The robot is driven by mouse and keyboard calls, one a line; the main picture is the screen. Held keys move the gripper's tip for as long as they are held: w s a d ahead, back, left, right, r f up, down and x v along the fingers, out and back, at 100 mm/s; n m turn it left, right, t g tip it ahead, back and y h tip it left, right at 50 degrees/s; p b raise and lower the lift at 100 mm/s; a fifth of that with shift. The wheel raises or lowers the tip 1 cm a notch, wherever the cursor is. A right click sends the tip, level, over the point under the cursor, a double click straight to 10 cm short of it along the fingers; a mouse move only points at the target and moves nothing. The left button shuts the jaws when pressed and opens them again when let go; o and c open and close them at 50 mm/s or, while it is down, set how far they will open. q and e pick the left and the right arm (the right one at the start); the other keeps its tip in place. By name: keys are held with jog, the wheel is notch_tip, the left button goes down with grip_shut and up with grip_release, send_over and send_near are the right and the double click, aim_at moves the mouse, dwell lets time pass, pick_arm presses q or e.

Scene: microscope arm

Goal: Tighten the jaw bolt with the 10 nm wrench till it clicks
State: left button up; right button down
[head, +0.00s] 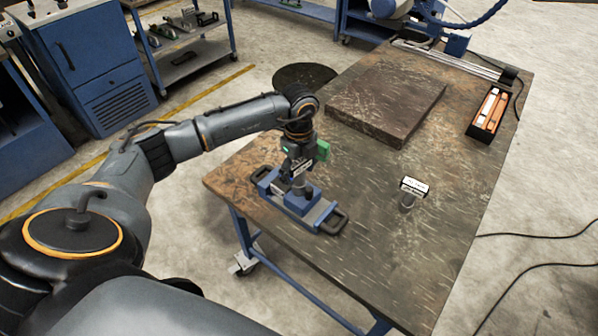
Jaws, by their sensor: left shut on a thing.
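A blue vise-like fixture (323,213) with black handles at both ends lies on the near left part of the workbench. My left gripper (299,166) points down over its middle, shut on a tool that I take for the wrench. My right gripper is out of view.
The workbench (400,262) has a thick worn plate (387,103) behind the fixture and a black box with orange and white items (487,112) at the right edge. The bench's front right is clear.

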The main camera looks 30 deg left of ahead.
aim_at(300, 161)
pick_arm(q)
jog(key=shift+m+b, duration=0.45)
jog(key=shift+m, duration=1.55)
jog(key=shift+b, duration=0.35)
jog(key=shift+r, duration=0.1)
jog(key=shift+n, duration=0.3)
jog(key=shift+r+p, duration=2.3)
jog(key=shift+r, duration=0.7)
